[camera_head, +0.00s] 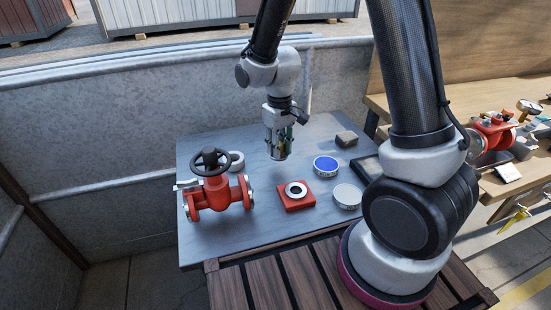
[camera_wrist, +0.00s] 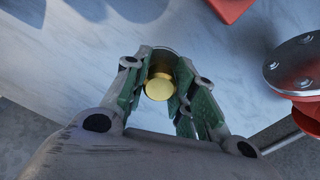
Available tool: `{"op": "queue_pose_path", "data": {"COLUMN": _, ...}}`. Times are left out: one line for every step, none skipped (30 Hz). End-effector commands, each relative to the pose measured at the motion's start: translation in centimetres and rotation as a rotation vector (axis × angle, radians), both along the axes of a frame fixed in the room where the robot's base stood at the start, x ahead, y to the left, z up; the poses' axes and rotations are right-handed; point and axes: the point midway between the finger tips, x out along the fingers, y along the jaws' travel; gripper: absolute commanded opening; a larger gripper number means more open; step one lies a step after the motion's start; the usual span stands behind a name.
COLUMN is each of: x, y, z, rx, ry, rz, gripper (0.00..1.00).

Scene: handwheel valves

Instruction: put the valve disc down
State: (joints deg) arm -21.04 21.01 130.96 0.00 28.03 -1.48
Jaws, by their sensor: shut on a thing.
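My gripper (camera_head: 279,155) hangs over the pale blue-grey table (camera_head: 265,225), left of the blue-topped round piece. In the wrist view my gripper (camera_wrist: 161,88), with its green-grey fingers, is shut on the valve disc (camera_wrist: 160,88). The disc looks like a short cylinder with a brass-gold face and a silvery edge. In the head view the fingers mostly hide the disc. The table surface shows beyond it; I cannot tell whether they touch. The red valve (camera_head: 215,190) with a black handwheel (camera_head: 210,160) stands at the table's left.
A red block (camera_head: 283,204) bearing a pale ring (camera_head: 296,190) is in front of my gripper. The table's back middle looks clear.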

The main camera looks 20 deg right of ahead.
Motion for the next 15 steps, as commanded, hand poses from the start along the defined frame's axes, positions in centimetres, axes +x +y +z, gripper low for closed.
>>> {"op": "queue_pose_path", "data": {"x": -0.1, "y": 0.0, "z": -0.6, "rx": -0.002, "ry": 0.004, "rz": 0.000, "gripper": 0.04}}
{"op": "queue_pose_path", "data": {"x": -0.1, "y": 0.0, "z": -1.0, "rx": -0.002, "ry": 0.004, "rz": 0.000, "gripper": 0.04}}
{"op": "queue_pose_path", "data": {"x": -0.1, "y": 0.0, "z": -1.7, "rx": -0.002, "ry": 0.004, "rz": 0.000, "gripper": 0.04}}
{"op": "queue_pose_path", "data": {"x": -0.1, "y": 0.0, "z": -2.2, "rx": -0.002, "ry": 0.005, "rz": 0.000, "gripper": 0.04}}
{"op": "queue_pose_path", "data": {"x": -0.1, "y": 0.0, "z": -2.7, "rx": -0.002, "ry": 0.004, "rz": 0.000, "gripper": 0.04}}
{"op": "queue_pose_path", "data": {"x": -0.1, "y": 0.0, "z": -3.3, "rx": -0.002, "ry": 0.004, "rz": 0.000, "gripper": 0.04}}
{"op": "queue_pose_path", "data": {"x": 0.0, "y": 0.0, "z": -3.6, "rx": -0.001, "ry": 0.003, "rz": 0.000, "gripper": 0.04}}
{"op": "queue_pose_path", "data": {"x": 0.0, "y": 0.0, "z": -3.9, "rx": -0.001, "ry": 0.003, "rz": 0.000, "gripper": 0.04}}
{"op": "queue_pose_path", "data": {"x": 0.0, "y": 0.0, "z": -4.2, "rx": -0.001, "ry": 0.002, "rz": 0.000, "gripper": 0.04}}
{"op": "queue_pose_path", "data": {"x": 0.0, "y": 0.0, "z": -4.3, "rx": 0.000, "ry": 0.001, "rz": 0.000, "gripper": 0.04}}
{"op": "queue_pose_path", "data": {"x": 0.0, "y": 0.0, "z": -4.3, "rx": 0.000, "ry": 0.000, "rz": 0.000, "gripper": 0.04}}
{"op": "queue_pose_path", "data": {"x": 0.0, "y": 0.0, "z": -4.3, "rx": 0.000, "ry": -0.001, "rz": 0.000, "gripper": 0.04}}
{"op": "queue_pose_path", "data": {"x": 0.0, "y": 0.0, "z": -4.3, "rx": 0.000, "ry": -0.001, "rz": 0.000, "gripper": 0.04}}
{"op": "queue_pose_path", "data": {"x": 0.0, "y": 0.0, "z": -4.3, "rx": 0.000, "ry": -0.001, "rz": 0.000, "gripper": 0.04}}
{"op": "queue_pose_path", "data": {"x": 0.0, "y": 0.0, "z": -4.3, "rx": 0.000, "ry": -0.001, "rz": 0.000, "gripper": 0.04}}
